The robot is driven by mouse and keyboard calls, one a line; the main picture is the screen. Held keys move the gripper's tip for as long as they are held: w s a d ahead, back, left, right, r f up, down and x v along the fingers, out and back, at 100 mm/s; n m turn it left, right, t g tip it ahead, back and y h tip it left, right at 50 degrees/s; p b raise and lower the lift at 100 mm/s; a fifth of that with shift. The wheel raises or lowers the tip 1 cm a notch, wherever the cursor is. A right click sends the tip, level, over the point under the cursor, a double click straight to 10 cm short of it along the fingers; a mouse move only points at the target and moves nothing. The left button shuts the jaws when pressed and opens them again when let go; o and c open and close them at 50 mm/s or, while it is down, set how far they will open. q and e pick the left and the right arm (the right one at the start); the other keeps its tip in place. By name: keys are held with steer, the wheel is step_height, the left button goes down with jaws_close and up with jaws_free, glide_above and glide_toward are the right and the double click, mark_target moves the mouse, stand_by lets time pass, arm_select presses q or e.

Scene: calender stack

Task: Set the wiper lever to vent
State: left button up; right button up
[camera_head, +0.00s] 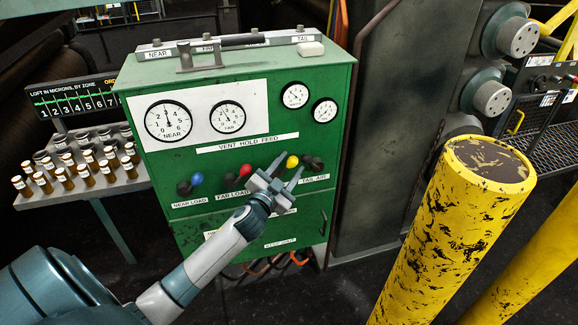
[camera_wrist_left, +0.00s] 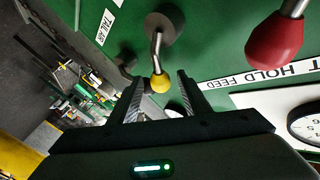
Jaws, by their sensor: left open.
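A green control panel (camera_head: 240,140) carries a row of levers with blue (camera_head: 197,179), red (camera_head: 245,169) and yellow (camera_head: 292,161) knobs, plus a dark knob at the right end (camera_head: 316,163). I cannot read a wiper label; my gripper covers part of the label row. The strip above reads VENT HOLD FEED (camera_head: 247,143). My left gripper (camera_head: 287,171) is open at the yellow lever. In the left wrist view, the yellow knob (camera_wrist_left: 160,83) appears between the open fingertips (camera_wrist_left: 158,88), with no clear grip on it. The red knob (camera_wrist_left: 275,40) shows to the right.
Round gauges (camera_head: 169,121) sit above the levers. A rack of small bottles (camera_head: 80,165) stands at the left. A thick yellow post (camera_head: 450,230) rises in the right foreground. A handle bar (camera_head: 250,42) and a pale block (camera_head: 311,48) are on the panel's top.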

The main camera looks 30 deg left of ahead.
arm_select(q)
steer(key=shift+c, duration=0.3)
jaws_close()
